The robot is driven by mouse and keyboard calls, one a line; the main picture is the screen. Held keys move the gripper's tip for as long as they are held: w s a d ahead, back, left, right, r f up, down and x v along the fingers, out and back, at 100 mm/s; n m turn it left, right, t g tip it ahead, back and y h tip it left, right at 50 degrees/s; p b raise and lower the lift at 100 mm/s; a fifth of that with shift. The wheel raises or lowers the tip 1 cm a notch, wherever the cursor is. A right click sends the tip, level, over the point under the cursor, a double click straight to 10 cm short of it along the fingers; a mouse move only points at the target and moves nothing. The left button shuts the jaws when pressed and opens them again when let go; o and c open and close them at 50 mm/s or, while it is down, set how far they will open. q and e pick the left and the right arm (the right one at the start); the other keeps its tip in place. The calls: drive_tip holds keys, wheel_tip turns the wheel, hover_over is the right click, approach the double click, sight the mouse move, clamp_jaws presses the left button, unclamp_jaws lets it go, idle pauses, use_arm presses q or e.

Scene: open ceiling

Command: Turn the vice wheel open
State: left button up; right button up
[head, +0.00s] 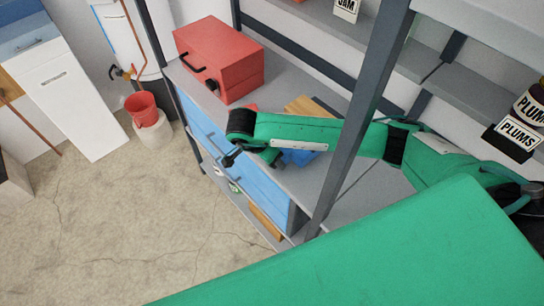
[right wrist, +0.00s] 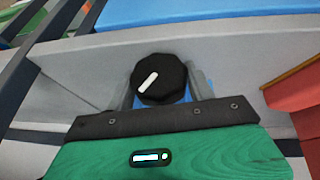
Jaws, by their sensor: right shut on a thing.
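A round black wheel (right wrist: 160,78) with a white mark shows in the middle of the right wrist view. My right gripper (right wrist: 165,98) is shut on this wheel, its pale fingers partly hidden behind it. In the head view my right arm reaches left across the grey workbench, and my right gripper (head: 234,157) is at its front edge, small and partly hidden by my wrist. A blue body (head: 299,157), perhaps the vice, shows below my forearm and is mostly covered by it. My left gripper is not in view.
A red toolbox (head: 229,65) stands on the bench (head: 308,181) behind my wrist. A grey upright post (head: 362,112) stands close to my forearm. Blue drawers (head: 261,199) are under the bench. The concrete floor (head: 130,220) in front is clear.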

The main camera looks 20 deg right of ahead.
drive_tip(key=o, duration=1)
drive_tip(key=shift+c, duration=0.2)
drive_tip(key=b+v, duration=0.1)
drive_tip(key=v, duration=1.3)
drive_tip(key=shift+s, duration=0.1)
